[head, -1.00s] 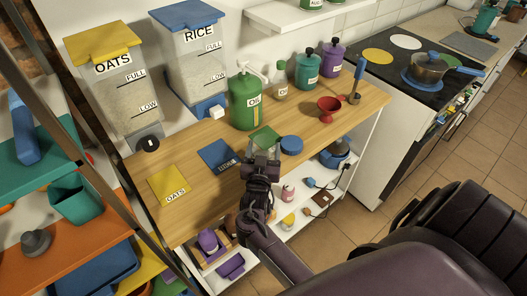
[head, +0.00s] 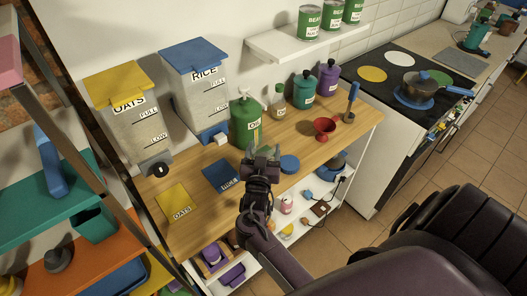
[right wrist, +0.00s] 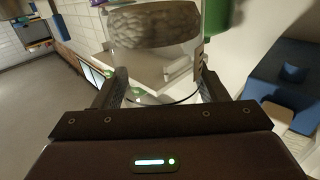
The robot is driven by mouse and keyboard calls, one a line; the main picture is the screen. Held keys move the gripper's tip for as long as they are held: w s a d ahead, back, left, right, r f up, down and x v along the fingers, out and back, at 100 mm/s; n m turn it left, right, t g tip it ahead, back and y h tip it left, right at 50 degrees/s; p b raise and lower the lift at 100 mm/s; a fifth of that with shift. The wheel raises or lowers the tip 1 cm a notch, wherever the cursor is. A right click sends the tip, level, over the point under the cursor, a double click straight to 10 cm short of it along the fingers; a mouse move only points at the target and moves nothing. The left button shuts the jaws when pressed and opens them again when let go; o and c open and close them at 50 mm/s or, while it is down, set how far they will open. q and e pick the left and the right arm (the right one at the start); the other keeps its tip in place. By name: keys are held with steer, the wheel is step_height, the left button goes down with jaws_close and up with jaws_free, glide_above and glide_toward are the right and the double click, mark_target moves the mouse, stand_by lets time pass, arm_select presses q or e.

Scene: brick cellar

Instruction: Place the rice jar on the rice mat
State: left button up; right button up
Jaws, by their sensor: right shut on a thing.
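The blue rice mat (head: 222,175) lies flat on the wooden counter, bare, with its label at the near edge. My right gripper (head: 262,152) is to the right of the mat, in front of the green oil bottle. In the right wrist view, the right gripper (right wrist: 160,90) is shut on a clear jar (right wrist: 155,25) with greyish, lumpy contents. The jar's label is not readable, and in the head view the gripper mostly hides the jar. My left gripper is not in view.
The yellow oats mat (head: 178,203) is left of the rice mat. A blue disc (head: 289,164) lies right of my gripper. The green oil bottle (head: 246,122), rice dispenser (head: 200,85) and oats dispenser (head: 130,115) stand behind.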

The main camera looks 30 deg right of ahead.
step_height(320, 180, up, 2)
steer(key=shift+r+p, duration=0.1)
steer(key=shift+p, duration=0.4)
steer(key=shift+r+b, duration=0.2)
steer(key=shift+b, duration=0.15)
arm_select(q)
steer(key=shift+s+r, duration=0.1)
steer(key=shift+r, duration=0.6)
arm_select(e)
step_height(320, 180, up, 7)
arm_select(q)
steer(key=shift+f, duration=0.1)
arm_select(e)
steer(key=shift+s, duration=0.1)
arm_select(q)
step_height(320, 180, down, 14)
steer(key=b, duration=1.4)
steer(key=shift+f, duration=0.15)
arm_select(e)
steer(key=s+a+f+n+t+y, duration=0.2)
steer(key=s+a+f+n+y, duration=0.2)
steer(key=s+a, duration=0.3)
steer(key=s+a+f+n+t+y, duration=0.2)
steer(key=s+a+f+n+y, duration=0.2)
steer(key=s+a+f+y, duration=0.2)
steer(key=shift+s+a+f+y, duration=0.35)
steer(key=shift+s+a+y, duration=0.25)
steer(key=shift+s+y, duration=0.3)
